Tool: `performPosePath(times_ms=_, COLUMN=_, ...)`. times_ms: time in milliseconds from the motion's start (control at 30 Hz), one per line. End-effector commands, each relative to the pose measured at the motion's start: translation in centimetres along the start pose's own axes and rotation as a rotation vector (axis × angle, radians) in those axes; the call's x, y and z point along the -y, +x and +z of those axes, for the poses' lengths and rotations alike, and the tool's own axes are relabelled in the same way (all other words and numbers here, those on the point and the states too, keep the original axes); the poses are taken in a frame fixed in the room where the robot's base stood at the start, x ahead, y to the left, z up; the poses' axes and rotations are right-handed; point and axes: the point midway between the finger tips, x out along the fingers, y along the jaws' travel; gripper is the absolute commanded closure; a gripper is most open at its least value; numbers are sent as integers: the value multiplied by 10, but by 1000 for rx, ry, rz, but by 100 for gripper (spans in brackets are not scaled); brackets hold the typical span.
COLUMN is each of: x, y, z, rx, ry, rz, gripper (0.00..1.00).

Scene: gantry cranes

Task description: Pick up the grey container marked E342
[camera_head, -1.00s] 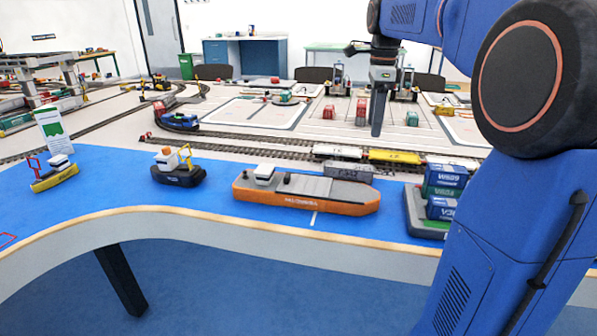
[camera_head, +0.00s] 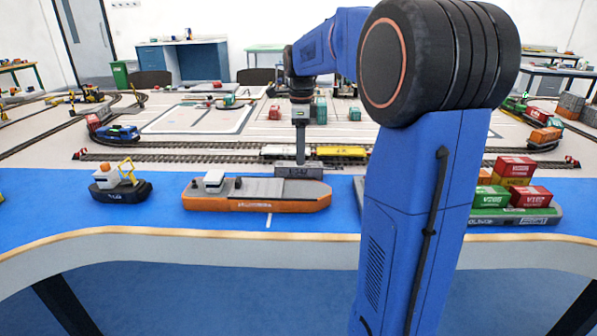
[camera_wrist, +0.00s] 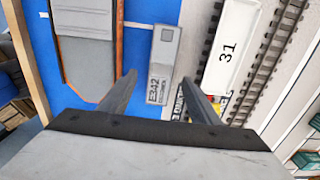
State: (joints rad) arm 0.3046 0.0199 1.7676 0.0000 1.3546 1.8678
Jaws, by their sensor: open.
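The grey container marked E342 (camera_wrist: 165,50) lies between the orange ship and the rail track in the wrist view. Its label end is toward my gripper (camera_wrist: 158,80). My gripper is open, with one finger on each side of the label end in the picture and nothing held. I cannot tell how high the fingers are above it. In the head view the container (camera_head: 300,170) stands just behind the orange ship, and my gripper (camera_head: 299,158) points down at it from above. The fingertips are too small there to separate.
The orange ship (camera_head: 230,202) lies close in front of the container. Rail wagons, one yellow (camera_head: 342,152), stand on the track close behind. A tug (camera_head: 120,190) is at the left. Stacked red and green containers (camera_head: 515,185) stand at the right, beyond my arm.

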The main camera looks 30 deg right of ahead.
Motion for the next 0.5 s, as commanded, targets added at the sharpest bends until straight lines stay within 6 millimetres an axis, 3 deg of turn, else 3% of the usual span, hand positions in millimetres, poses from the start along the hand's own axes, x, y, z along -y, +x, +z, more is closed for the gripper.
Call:
performPosePath(times_ms=267, x=0, y=18, z=2, rx=0, ry=-1, rz=1, gripper=43)
performPosePath(times_ms=500, x=1, y=50, z=7, rx=-1, ry=0, rz=2, gripper=43)
